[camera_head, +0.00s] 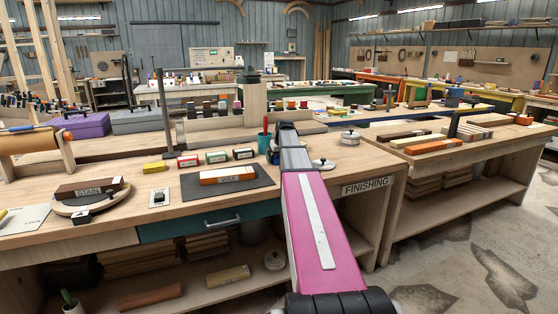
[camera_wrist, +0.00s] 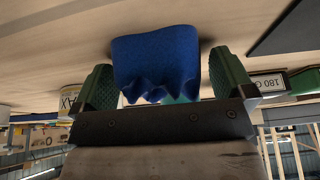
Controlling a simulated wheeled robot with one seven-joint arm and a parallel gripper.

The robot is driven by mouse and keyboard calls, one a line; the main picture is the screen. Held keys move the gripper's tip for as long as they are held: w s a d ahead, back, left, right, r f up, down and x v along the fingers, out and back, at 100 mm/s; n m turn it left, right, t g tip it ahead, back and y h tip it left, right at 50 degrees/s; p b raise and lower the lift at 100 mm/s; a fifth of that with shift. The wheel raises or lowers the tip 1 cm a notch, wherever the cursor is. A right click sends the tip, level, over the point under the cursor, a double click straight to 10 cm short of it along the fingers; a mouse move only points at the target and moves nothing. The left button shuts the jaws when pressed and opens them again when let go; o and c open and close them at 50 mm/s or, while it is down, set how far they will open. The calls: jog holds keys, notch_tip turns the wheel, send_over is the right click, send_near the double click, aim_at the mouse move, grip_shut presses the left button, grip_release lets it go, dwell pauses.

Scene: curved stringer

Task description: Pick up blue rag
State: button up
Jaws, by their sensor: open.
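The blue rag (camera_wrist: 156,58) shows in the wrist view as a bunched cloth with a wavy lower edge in the picture. It lies against the wooden bench surface. My gripper (camera_wrist: 163,78) is open, with one green ridged finger on either side of the rag. The rag is between the fingers, and a small gap shows on each side.
On the bench (camera_head: 105,232) a teal cup (camera_head: 263,144) stands just left of my arm.

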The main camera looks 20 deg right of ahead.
jog(key=c, duration=0.8)
jog(key=shift+r, duration=0.15)
jog(key=shift+r, duration=0.5)
jog(key=r, duration=0.1)
jog(key=a+r, duration=0.1)
jog(key=r, duration=0.1)
jog(key=shift+s+a+r, duration=0.15)
jog(key=shift+s+r, duration=0.15)
jog(key=s+a+r, duration=0.1)
jog(key=a+r, duration=0.1)
jog(key=a, duration=0.1)
jog(key=s+a+r, duration=0.1)
jog(key=a+r, duration=0.1)
jog(key=a, duration=0.1)
jog(key=s+a+r, duration=0.1)
jog(key=a+r, duration=0.1)
jog(key=a, duration=0.1)
jog(key=shift+a+r, duration=0.1)
jog(key=shift+a, duration=0.3)
